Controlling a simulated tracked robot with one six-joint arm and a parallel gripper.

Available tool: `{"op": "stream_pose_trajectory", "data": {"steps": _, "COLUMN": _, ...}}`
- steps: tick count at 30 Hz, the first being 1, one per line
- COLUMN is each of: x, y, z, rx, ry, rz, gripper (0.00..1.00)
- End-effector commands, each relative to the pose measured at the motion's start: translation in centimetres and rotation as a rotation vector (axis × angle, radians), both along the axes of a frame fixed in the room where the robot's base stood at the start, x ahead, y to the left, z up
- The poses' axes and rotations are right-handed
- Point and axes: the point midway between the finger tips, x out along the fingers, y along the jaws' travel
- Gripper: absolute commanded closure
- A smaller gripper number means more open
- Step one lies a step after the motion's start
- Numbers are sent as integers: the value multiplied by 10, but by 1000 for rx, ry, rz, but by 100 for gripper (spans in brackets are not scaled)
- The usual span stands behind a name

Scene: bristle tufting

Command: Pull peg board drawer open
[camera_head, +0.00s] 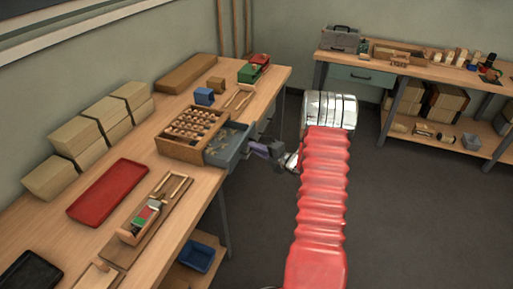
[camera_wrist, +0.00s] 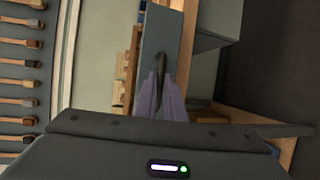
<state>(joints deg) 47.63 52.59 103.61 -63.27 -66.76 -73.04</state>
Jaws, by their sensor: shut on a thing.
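The peg board (camera_head: 185,143) is a wooden box on the left bench, with rows of pegs on top. Its blue-grey drawer (camera_head: 228,146) sticks out from the side facing the aisle, partly open, with some tan bits visible inside. In the wrist view the drawer's flat grey front (camera_wrist: 176,35) shows, with a dark bar handle (camera_wrist: 162,62). My gripper (camera_wrist: 162,85) has purple fingers shut on that handle. In the head view my gripper (camera_head: 256,148) is at the drawer front. The fingertips hide part of the handle.
A red tray (camera_head: 108,190), tan boxes (camera_head: 100,118) and a blue block (camera_head: 204,96) stand on the same bench (camera_head: 205,183). A second bench (camera_head: 430,72) is at the back right. The floor (camera_head: 410,200) to the right is clear.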

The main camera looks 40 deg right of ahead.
Motion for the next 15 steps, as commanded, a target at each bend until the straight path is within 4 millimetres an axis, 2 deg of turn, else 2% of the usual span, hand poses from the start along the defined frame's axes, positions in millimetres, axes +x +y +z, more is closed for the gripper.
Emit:
{"op": "stream_pose_trajectory", "data": {"steps": 3, "x": -2, "y": 8, "z": -4, "rx": 4, "ry": 8, "rz": 19, "gripper": 100}}
{"op": "stream_pose_trajectory", "data": {"steps": 13, "x": -1, "y": 11, "z": -5, "rx": 4, "ry": 10, "rz": 25, "gripper": 100}}
{"op": "stream_pose_trajectory", "data": {"steps": 14, "x": -1, "y": 11, "z": -5, "rx": 4, "ry": 10, "rz": 25, "gripper": 90}}
{"op": "stream_pose_trajectory", "data": {"steps": 15, "x": 0, "y": 11, "z": -5, "rx": 4, "ry": 10, "rz": 25, "gripper": 87}}
